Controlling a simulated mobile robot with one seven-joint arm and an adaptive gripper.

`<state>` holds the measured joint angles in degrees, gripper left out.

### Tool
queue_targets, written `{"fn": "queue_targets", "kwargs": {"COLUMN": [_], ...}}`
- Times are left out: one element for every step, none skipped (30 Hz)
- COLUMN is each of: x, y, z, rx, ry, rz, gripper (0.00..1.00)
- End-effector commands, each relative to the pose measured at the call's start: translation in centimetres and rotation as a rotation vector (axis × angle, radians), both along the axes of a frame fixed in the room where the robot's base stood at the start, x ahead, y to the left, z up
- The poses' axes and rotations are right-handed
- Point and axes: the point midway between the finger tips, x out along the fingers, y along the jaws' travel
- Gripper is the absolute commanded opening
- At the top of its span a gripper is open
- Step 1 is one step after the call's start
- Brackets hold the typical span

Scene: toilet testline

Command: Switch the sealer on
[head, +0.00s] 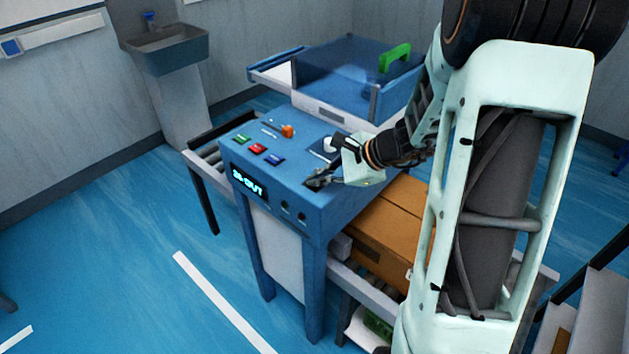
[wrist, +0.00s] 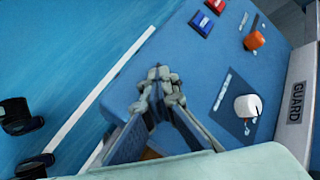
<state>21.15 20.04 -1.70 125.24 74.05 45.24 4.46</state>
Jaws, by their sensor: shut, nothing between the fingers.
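The sealer is a blue machine (head: 285,185) with a sloped control top. On that top are a green button (head: 242,139), a red button (head: 258,148) and a blue button (head: 275,160). An orange knob (head: 288,131) sits behind them. A white knob (head: 330,144) on a dark plate is partly hidden by my gripper in the head view, but shows clearly in the wrist view (wrist: 247,106). My gripper (head: 314,183) is shut and empty over the near right edge of the top. In the wrist view its fingertips (wrist: 158,75) appear apart from the buttons and knobs.
A lit display (head: 247,180) and small dark round fittings are on the sealer's front. A clear-walled guard with a green handle (head: 395,57) stands behind. A cardboard box (head: 390,235) lies on the roller conveyor beside the sealer, under my arm. A sink (head: 165,47) is at the far wall.

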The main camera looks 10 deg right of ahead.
Motion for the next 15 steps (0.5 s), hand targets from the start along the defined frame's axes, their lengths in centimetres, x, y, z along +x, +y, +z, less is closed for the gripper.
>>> {"fn": "queue_targets", "kwargs": {"x": [-0.03, -0.02, -0.01, 0.00, 0.00, 0.01, 0.00, 0.01, 0.01, 0.01, 0.01, 0.01, 0.01, 0.02, 0.03], "y": [-0.06, -0.06, -0.07, -0.08, -0.08, -0.07, -0.06, -0.05, -0.05, -0.05, -0.05, -0.05, -0.06, -0.05, -0.05], "z": [0.17, 0.30, 0.46, 0.56, 0.62, 0.64, 0.64, 0.62, 0.62, 0.62, 0.63, 0.66, 0.71, 0.80, 1.00], "rx": [-0.002, -0.002, -0.002, -0.001, -0.001, 0.000, 0.000, 0.000, 0.000, 0.000, 0.000, 0.000, -0.001, -0.001, 0.000], "ry": [0.001, 0.001, 0.000, 0.000, 0.000, 0.001, 0.001, 0.001, 0.001, 0.001, 0.001, 0.001, 0.000, 0.000, -0.001], "rz": [-0.001, 0.000, -0.001, -0.001, -0.001, -0.001, -0.001, -0.001, -0.001, -0.001, -0.001, -0.001, -0.001, -0.001, -0.001], "gripper": [0.00, 0.00, 0.00, 0.00, 0.00, 0.00, 0.00, 0.00, 0.00, 0.00, 0.00, 0.00, 0.00, 0.00, 0.00]}}
